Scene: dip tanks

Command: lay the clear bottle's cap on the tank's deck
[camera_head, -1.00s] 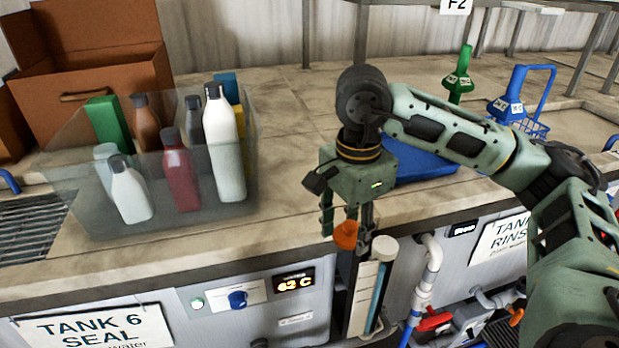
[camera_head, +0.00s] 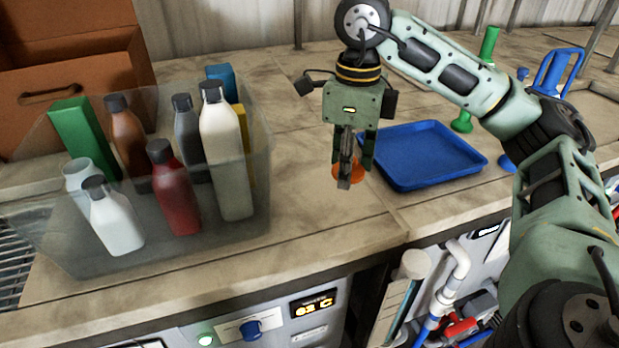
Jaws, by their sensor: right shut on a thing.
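My right gripper (camera_head: 352,178) is shut on an orange cap (camera_head: 341,174), partly hidden behind its fingers. It holds the cap over the beige deck (camera_head: 310,225), left of the blue tray. I cannot tell whether the cap touches the deck. I cannot make out with certainty which bottle is the clear one. A pale, translucent bottle (camera_head: 76,172) without a visible cap stands at the left in the clear bin. My left gripper is not in view.
The clear bin (camera_head: 262,185) holds several bottles and boxes. A blue tray (camera_head: 430,160) lies right of the gripper. Bare deck lies between bin and tray.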

